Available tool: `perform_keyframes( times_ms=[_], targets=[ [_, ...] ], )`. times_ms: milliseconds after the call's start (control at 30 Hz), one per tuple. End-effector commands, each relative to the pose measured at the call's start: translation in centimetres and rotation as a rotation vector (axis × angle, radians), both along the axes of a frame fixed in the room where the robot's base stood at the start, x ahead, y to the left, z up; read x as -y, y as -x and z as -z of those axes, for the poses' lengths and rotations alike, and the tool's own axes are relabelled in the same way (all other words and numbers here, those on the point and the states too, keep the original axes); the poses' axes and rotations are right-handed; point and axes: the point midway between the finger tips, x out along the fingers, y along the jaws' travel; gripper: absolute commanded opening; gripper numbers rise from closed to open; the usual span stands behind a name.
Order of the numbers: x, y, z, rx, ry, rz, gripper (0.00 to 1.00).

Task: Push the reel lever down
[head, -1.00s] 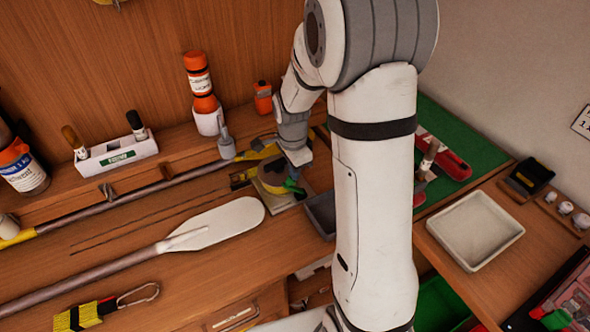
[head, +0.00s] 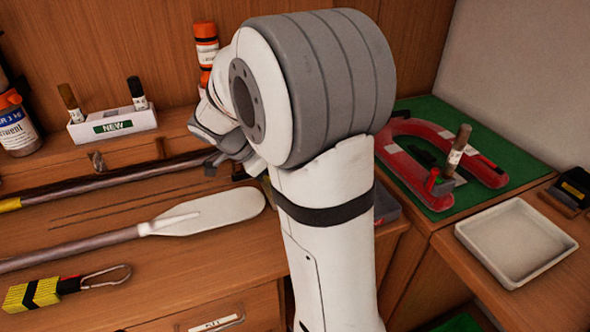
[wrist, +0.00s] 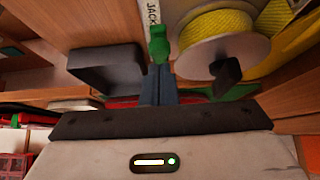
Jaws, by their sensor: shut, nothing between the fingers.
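In the wrist view, a reel (wrist: 222,42) with a pale flange and wound yellow line stands above my gripper, right of centre. A green lever-like piece (wrist: 158,44) shows left of the reel, straight beyond my fingertips. Its upright or lowered position is hard to judge, and I cannot tell whether the fingers touch it. My gripper (wrist: 159,74) is shut and empty, its blue-grey fingers together. A dark knob-like part (wrist: 227,74) shows at the reel's near side. In the head view my arm hides the reel, the lever and the fingertips.
A dark grey bin (wrist: 106,70) lies left of the fingers in the wrist view. In the head view, a paddle (head: 210,213) lies on the bench, with a marker holder (head: 112,124) behind. A red U-shaped piece (head: 410,172) and white tray (head: 515,242) stand at right.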

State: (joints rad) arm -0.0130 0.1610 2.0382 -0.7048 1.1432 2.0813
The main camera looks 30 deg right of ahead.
Motion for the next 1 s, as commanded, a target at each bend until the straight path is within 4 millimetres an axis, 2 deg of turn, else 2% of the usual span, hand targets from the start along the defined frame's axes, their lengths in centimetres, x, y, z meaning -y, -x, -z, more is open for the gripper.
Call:
perform_keyframes(
  times_ms=[33, 600, 1000],
  targets=[
    [0.2, 0.0, -0.5, 0.001, -0.001, 0.004, 0.0],
    [2.7, 0.6, -0.6, 0.002, -0.004, 0.027, 0.0],
    [2.7, 0.6, -1.1, 0.002, -0.004, 0.026, 0.0]
  ],
)
